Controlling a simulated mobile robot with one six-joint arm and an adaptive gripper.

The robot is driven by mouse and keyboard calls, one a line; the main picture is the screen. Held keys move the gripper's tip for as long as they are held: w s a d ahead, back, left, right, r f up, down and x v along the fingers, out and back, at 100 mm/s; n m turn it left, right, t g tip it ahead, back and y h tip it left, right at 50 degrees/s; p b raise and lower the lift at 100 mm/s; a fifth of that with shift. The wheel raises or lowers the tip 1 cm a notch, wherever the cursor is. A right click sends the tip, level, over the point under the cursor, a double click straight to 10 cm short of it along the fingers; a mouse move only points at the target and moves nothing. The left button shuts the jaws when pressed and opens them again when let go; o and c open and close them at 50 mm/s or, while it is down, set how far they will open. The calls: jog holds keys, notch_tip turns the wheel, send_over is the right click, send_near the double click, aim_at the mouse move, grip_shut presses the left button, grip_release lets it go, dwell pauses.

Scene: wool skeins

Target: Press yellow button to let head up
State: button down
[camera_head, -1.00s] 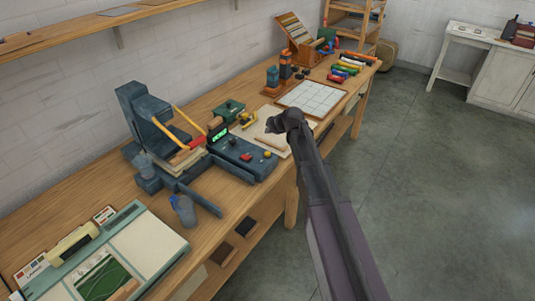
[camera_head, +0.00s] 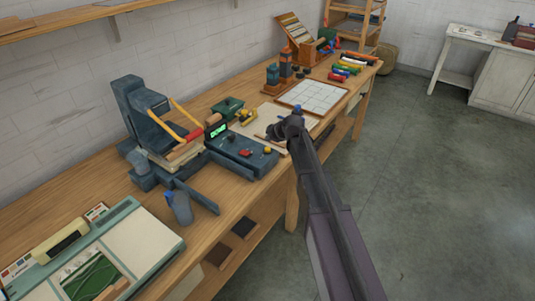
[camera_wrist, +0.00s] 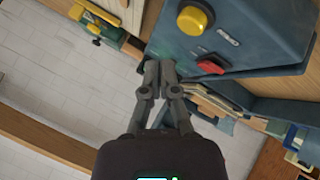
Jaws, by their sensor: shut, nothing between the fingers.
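The yellow button (camera_head: 267,150) sits on top of the dark blue control box (camera_head: 243,166) of the press, near its right end. A red button (camera_head: 246,153) is left of it. In the wrist view the yellow button (camera_wrist: 195,17) is large at the top, with the red button (camera_wrist: 211,64) below it.
A green-framed machine (camera_head: 150,232) lies at the bench's left. A grid board (camera_head: 312,96) and coloured rolls (camera_head: 345,69) stand toward the far end. Open floor (camera_head: 430,180) lies to the right.

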aim_at(269, 149)
jog(key=shift+f+b, duration=0.8)
jog(key=shift+f, duration=0.35)
jog(key=shift+f+b, duration=0.95)
dwell(1.8)
jog(key=shift+r, duration=0.2)
jog(key=shift+r+p, duration=0.8)
jog(key=shift+p, duration=0.2)
jog(key=shift+r, duration=0.1)
jog(key=shift+r+p, duration=2.4)
jog(key=shift+p, duration=0.1)
jog(key=shift+s, duration=0.1)
